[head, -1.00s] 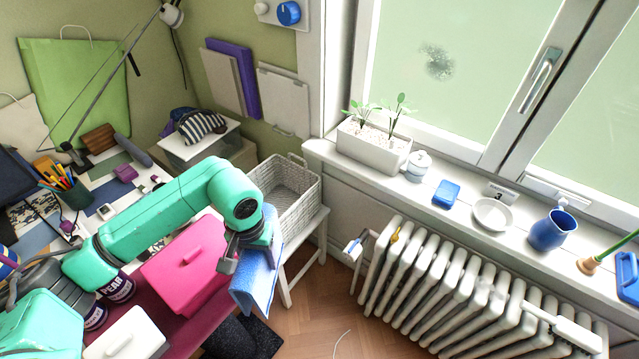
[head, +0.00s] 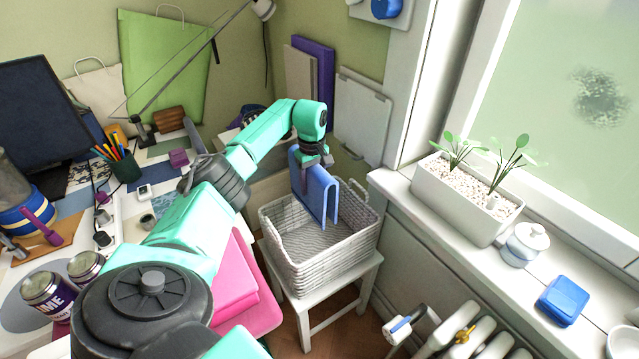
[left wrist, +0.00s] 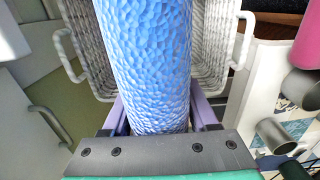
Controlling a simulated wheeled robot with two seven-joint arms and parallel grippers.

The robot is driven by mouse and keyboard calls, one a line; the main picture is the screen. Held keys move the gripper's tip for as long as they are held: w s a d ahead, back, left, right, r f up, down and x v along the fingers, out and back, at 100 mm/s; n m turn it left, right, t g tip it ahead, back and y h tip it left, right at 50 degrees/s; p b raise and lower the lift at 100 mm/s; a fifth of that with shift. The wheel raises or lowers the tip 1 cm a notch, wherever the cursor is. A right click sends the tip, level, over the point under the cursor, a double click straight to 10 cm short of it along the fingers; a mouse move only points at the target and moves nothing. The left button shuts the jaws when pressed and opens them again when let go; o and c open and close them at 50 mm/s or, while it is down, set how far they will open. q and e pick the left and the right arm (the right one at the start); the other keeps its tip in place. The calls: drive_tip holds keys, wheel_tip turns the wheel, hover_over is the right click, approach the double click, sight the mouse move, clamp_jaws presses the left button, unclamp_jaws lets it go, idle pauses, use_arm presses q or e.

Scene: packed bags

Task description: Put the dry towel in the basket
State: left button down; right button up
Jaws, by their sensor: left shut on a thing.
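A blue folded towel (head: 318,190) hangs from my left gripper (head: 316,163), which is shut on its upper edge. My right gripper is not in view.
The basket stands on a white stool (head: 318,310). A pink box (head: 240,285) is left of it. The windowsill at right holds a planter (head: 465,200), a white lidded pot (head: 524,244) and a blue box (head: 563,300). The wall with leaning boards (head: 362,115) is behind.

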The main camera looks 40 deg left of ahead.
use_arm(q)
wheel_tip(320, 180, down, 5)
drive_tip(key=b, duration=0.3)
drive_tip(key=shift+f+b, duration=0.2)
drive_tip(key=shift+b, duration=0.2)
drive_tip(key=shift+c, duration=0.5)
unclamp_jaws()
drive_tip(key=shift+s, duration=0.1)
drive_tip(key=shift+r, duration=0.1)
wheel_tip(320, 180, up, 14)
drive_tip(key=shift+r, duration=0.2)
